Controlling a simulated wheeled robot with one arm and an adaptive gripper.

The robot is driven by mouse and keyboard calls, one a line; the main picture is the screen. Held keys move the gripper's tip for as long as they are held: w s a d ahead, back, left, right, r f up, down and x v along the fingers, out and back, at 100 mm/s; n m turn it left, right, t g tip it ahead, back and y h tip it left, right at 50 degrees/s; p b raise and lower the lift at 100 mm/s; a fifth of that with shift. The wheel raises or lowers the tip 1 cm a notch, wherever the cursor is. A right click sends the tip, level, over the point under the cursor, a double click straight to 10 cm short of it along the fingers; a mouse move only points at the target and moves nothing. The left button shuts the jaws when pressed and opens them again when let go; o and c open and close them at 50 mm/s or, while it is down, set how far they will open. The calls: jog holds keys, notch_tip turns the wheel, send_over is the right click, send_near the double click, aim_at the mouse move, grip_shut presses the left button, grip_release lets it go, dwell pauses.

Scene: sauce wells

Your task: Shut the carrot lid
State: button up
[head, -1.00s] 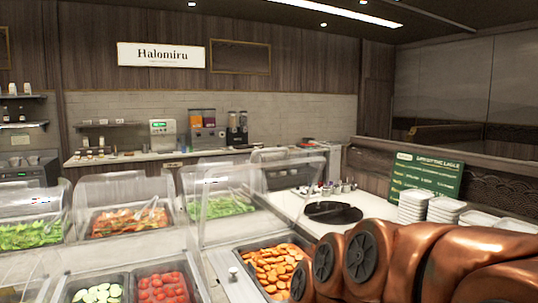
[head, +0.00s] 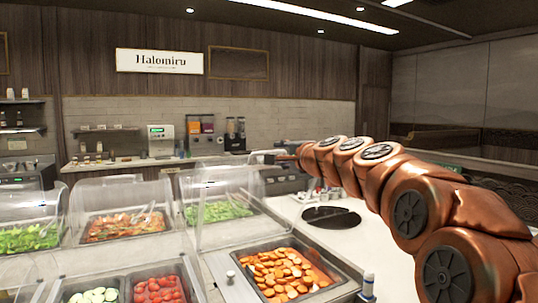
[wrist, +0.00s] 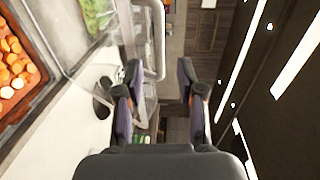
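Sliced carrots fill a dark-rimmed bin (head: 237,276) at the front centre of the counter in the head view. The clear carrot lid (head: 232,236) stands raised behind the bin, so the carrots are uncovered. My gripper (head: 257,157) is small in the head view, near the top right edge of the raised lid. In the wrist view my gripper (wrist: 160,105) is open, with its two dark fingers apart and nothing held. A pale bar like a handle (wrist: 157,35) shows ahead, above the gap between the fingers. I cannot tell its distance. Carrots show at the left edge there.
Closed clear lids cover greens (head: 30,238) and a red-orange salad (head: 125,225) at left. Cucumber (head: 93,296) and tomato (head: 157,290) bins are at the front. A dark round plate (head: 331,217) lies on the white counter at right. A bottle (head: 368,284) stands beside the carrot bin.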

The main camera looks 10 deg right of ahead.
jog(key=shift+p+x, duration=1)
jog(key=shift+x, duration=2.8)
jog(key=shift+f, duration=0.1)
jog(key=shift+c, duration=0.3)
grip_shut()
